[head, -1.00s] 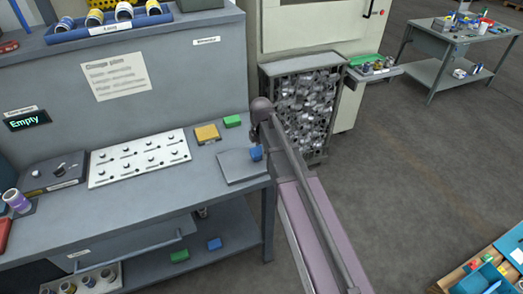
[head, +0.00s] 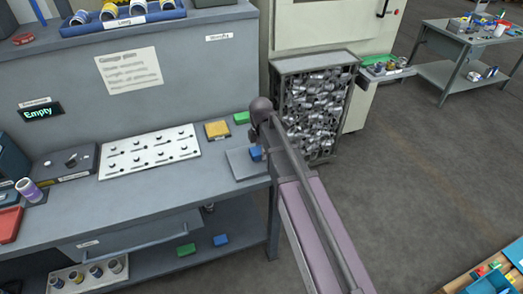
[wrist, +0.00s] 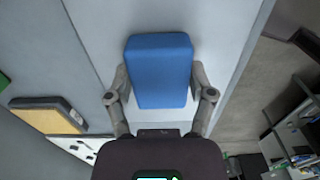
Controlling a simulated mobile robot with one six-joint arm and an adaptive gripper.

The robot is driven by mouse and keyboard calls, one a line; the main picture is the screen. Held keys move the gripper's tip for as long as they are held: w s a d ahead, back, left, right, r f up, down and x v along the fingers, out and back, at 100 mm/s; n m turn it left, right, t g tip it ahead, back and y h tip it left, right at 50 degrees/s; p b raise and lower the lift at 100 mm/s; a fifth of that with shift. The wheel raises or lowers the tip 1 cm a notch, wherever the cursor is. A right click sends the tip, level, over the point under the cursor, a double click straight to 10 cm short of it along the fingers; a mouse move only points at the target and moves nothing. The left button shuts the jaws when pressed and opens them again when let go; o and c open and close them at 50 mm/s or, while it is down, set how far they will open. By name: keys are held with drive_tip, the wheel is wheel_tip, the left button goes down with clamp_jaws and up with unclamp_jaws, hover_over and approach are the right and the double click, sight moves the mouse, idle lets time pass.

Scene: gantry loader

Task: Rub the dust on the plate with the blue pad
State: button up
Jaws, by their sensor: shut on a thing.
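The blue pad (wrist: 160,70) is between the two fingers of my gripper (wrist: 160,84), which is shut on its sides. In the head view the pad (head: 255,154) is at the back right part of the grey plate (head: 241,166), at the right end of the bench. In the wrist view the pale plate (wrist: 215,40) lies under the pad. I cannot tell whether the pad touches it. I cannot make out dust on the plate. My arm partly covers the plate's right side.
A yellow block on a dark base (head: 217,129) and a green block (head: 241,118) lie behind the plate. A white panel with knobs (head: 150,152) is to the left. A bin of metal parts (head: 312,105) stands right of the bench. Open floor lies farther right.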

sight(251, 152)
drive_tip(key=shift+a, duration=0.15)
drive_tip(key=shift+s+a+f, duration=0.1)
drive_tip(key=shift+s+a, duration=0.2)
drive_tip(key=shift+a, duration=0.55)
drive_tip(key=shift+s+a+f, duration=0.1)
drive_tip(key=shift+s+a, duration=0.15)
drive_tip(key=shift+a, duration=0.6)
drive_tip(key=shift+a, duration=0.1)
drive_tip(key=shift+s+a+r, duration=0.1)
drive_tip(key=shift+s+a, duration=0.15)
drive_tip(key=shift+a, duration=0.6)
drive_tip(key=shift+s+a+r, duration=0.1)
drive_tip(key=shift+s+a, duration=0.1)
drive_tip(key=shift+a, duration=0.65)
drive_tip(key=shift+r+p, duration=3)
drive_tip(key=shift+r, duration=0.1)
drive_tip(key=shift+r+p, duration=1.4)
drive_tip(key=shift+p, duration=0.1)
